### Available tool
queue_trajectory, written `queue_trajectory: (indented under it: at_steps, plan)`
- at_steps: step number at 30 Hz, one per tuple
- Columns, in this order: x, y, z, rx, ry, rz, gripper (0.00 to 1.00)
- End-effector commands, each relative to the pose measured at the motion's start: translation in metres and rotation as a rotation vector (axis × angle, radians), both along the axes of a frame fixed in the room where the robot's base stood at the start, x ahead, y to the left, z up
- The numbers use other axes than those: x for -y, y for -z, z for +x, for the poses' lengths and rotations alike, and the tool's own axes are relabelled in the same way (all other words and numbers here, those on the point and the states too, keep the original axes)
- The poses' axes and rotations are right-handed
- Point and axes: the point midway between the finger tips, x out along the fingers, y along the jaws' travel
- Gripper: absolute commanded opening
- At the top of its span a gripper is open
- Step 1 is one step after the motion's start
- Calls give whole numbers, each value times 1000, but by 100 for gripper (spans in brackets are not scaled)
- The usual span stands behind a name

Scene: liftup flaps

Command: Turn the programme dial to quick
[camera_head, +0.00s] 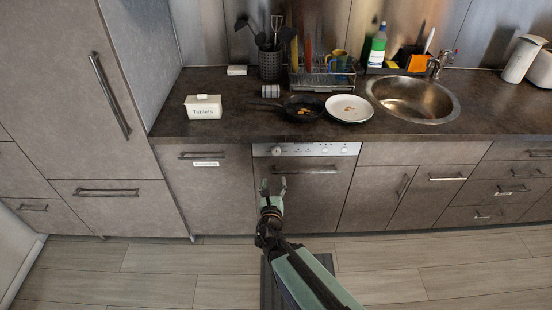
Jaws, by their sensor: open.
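The dishwasher's silver control panel (306,149) runs along the top of its grey front, just under the counter edge. A small round programme dial (277,151) sits near the panel's left end; its markings are too small to read. A bar handle (306,170) crosses the dishwasher door below the panel. The door looks shut. My gripper (273,184) is open and empty, with its fingers pointing up towards the panel. In the picture it is below the dial and apart from it. My arm reaches in from the bottom.
The counter (230,125) holds a tablets box (203,107), a pan (303,107) with food bits, a white plate (349,108) and a dish rack (322,76). A sink (413,98) is at right. The floor before the cabinets is mostly clear, with a dark mat (268,290).

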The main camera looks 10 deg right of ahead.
Motion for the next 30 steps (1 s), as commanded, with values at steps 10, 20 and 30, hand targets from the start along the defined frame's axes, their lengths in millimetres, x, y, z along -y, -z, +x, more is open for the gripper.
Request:
queue_trajectory:
  at_steps: [10,20,30]
  plan:
    - [9,6,34,3,2,2,63]
    - [14,7,50,-1,9,2,63]
    - [17,7,61,-1,7,3,63]
